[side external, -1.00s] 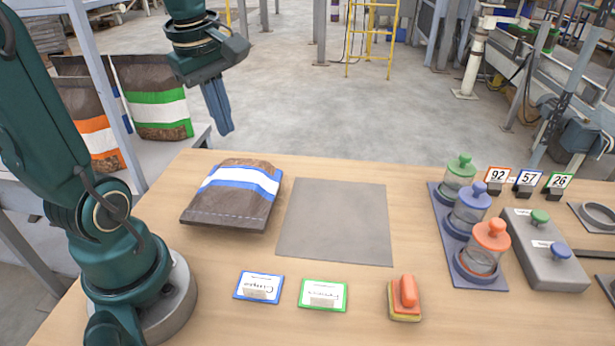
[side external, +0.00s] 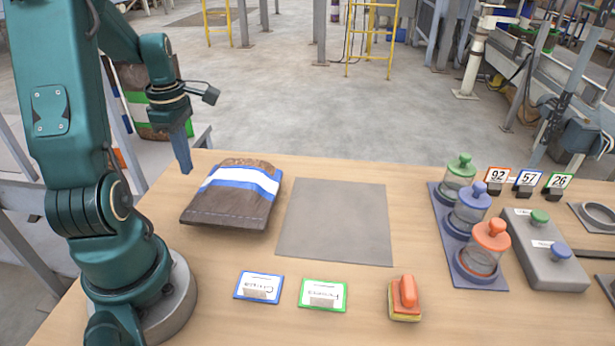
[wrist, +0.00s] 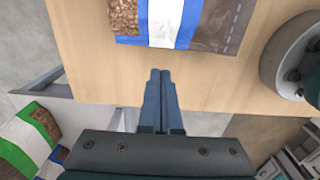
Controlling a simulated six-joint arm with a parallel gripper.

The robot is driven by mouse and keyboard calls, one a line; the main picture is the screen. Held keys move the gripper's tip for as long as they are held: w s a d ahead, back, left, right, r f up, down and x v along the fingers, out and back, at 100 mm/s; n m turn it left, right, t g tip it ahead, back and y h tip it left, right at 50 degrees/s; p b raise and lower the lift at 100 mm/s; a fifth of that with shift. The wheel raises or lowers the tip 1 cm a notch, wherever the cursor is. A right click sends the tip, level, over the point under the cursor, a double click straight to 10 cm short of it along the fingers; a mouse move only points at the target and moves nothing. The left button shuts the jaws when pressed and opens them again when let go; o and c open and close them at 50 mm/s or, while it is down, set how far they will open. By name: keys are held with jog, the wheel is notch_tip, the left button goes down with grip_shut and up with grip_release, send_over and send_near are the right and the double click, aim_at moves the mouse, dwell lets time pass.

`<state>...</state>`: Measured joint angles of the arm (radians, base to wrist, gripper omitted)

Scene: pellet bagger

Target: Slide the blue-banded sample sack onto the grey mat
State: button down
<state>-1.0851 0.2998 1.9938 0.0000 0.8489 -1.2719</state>
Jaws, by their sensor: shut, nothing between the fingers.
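The blue-banded sample sack (side external: 233,194) lies flat on the left part of the wooden table, brown with a white band edged in blue. The grey mat (side external: 336,222) lies bare and flat to the right of the sack, with a narrow gap between them. My gripper (side external: 187,168) points down at the table's left back edge, to the left of the sack and apart from it. In the wrist view the fingers (wrist: 160,73) are together and empty. The sack (wrist: 175,22) shows beyond them, cut off by the top of the picture.
Two label cards, a blue-edged one (side external: 258,287) and a green-edged one (side external: 323,295), lie at the front beside an orange-handled brush (side external: 405,297). Lidded jars (side external: 481,249) stand right of the mat. A green-banded sack (wrist: 28,145) is off the table at left.

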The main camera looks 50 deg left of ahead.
notch_tip(320, 180, down, 2)
jog(key=shift+d+f, duration=0.1)
jog(key=shift+w+d, duration=0.7)
jog(key=shift+w, duration=0.15)
jog(key=shift+w+d, duration=0.6)
jog(key=shift+d, duration=0.05)
jog(key=w+d, duration=1.3)
jog(key=shift+s+a, duration=0.1)
